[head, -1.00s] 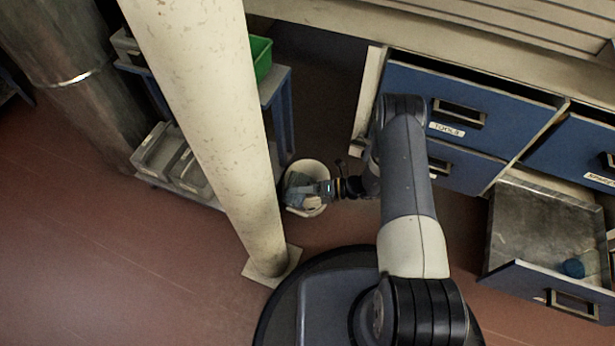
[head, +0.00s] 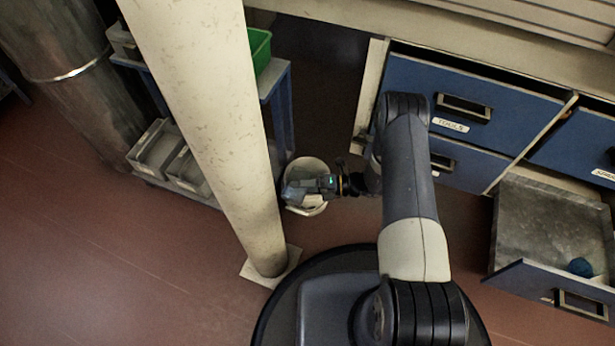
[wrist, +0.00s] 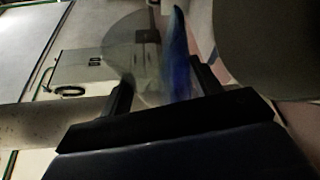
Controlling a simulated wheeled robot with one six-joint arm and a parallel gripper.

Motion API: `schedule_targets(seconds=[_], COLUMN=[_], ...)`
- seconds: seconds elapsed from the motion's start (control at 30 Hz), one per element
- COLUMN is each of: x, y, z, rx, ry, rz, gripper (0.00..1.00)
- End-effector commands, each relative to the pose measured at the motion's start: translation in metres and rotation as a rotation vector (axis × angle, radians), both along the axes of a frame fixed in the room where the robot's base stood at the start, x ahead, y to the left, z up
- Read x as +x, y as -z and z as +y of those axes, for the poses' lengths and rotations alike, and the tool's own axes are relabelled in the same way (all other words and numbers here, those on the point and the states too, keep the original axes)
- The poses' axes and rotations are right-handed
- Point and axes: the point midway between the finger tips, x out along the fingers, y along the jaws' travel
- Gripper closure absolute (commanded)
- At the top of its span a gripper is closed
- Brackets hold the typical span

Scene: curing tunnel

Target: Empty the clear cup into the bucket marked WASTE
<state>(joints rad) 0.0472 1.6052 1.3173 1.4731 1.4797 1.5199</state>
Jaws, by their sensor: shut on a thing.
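My gripper (head: 302,187) is over the pale bucket (head: 308,165) on the floor, in the head view. Any marking on the bucket is out of sight. In the wrist view my gripper (wrist: 163,92) is shut on the clear cup (wrist: 138,62), which shows between the two dark fingers. Blue contents (wrist: 180,62) lie along one side of the cup. The cup looks tilted, but its exact angle and mouth are hard to tell. In the head view the cup is small and partly hidden by the gripper.
A pale column (head: 205,110) stands just left of the bucket. Behind it is a blue-framed cart (head: 283,115) with grey trays (head: 157,150) and a green bin (head: 261,50). Blue drawers (head: 470,105) are at right; an open one (head: 535,225) holds a blue ball (head: 580,267).

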Motion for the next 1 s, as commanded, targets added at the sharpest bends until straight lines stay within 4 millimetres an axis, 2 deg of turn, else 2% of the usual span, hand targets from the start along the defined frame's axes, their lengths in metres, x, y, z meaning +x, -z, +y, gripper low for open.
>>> schedule_targets(seconds=[0.43,1.0], x=[0.015,0.016], y=[-0.006,-0.003], z=[-0.006,-0.006], rx=[0.042,0.072], ry=[0.0,0.0], rz=[0.114,0.194], gripper=[0.66,0.66])
